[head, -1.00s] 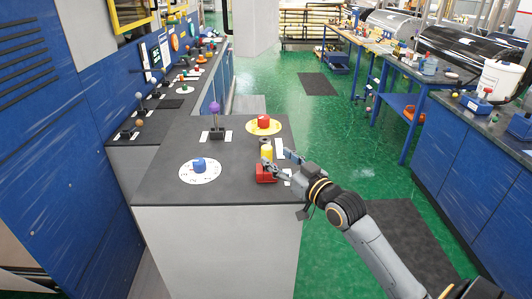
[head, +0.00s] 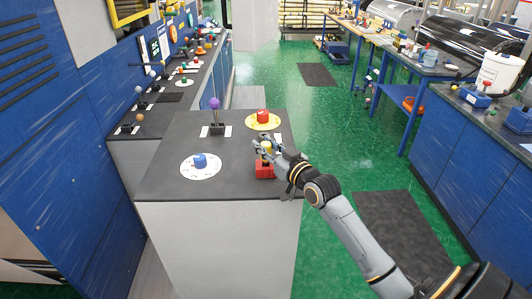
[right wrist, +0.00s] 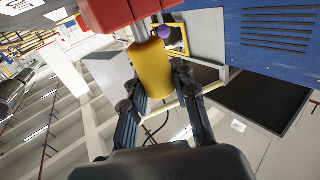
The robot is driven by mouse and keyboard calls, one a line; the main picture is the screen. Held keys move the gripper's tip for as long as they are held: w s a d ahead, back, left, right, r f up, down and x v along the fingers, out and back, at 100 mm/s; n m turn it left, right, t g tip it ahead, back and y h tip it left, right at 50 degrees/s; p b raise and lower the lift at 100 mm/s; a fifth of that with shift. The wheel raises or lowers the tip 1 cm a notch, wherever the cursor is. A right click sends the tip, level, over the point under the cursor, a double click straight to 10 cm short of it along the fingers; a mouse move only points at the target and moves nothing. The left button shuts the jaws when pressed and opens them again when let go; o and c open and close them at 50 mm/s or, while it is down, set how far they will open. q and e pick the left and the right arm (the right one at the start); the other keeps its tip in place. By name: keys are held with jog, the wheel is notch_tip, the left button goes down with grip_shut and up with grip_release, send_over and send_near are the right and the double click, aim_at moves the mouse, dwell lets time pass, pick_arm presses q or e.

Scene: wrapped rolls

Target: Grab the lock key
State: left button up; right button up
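The lock key appears as a yellow cylinder (head: 266,147) above a red block (head: 264,171) at the right side of the near counter top. The right wrist view shows the yellow cylinder (right wrist: 152,72) between the two fingers of my right gripper (right wrist: 158,92), with a short silver shank between it and the red block (right wrist: 115,14). My right gripper (head: 267,146) has its fingers closed about the yellow cylinder and hides part of it in the head view. I cannot tell whether the shank is still seated in the red block. My left gripper is out of view.
A red knob on a yellow disc (head: 263,117) stands just behind the gripper. A purple-topped lever (head: 215,104) and a blue knob on a white dial (head: 200,161) are to the left. Blue wall panels border the left; green floor lies to the right.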

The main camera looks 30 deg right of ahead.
grip_shut()
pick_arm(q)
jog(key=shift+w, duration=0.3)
pick_arm(e)
jog(key=shift+r, duration=0.1)
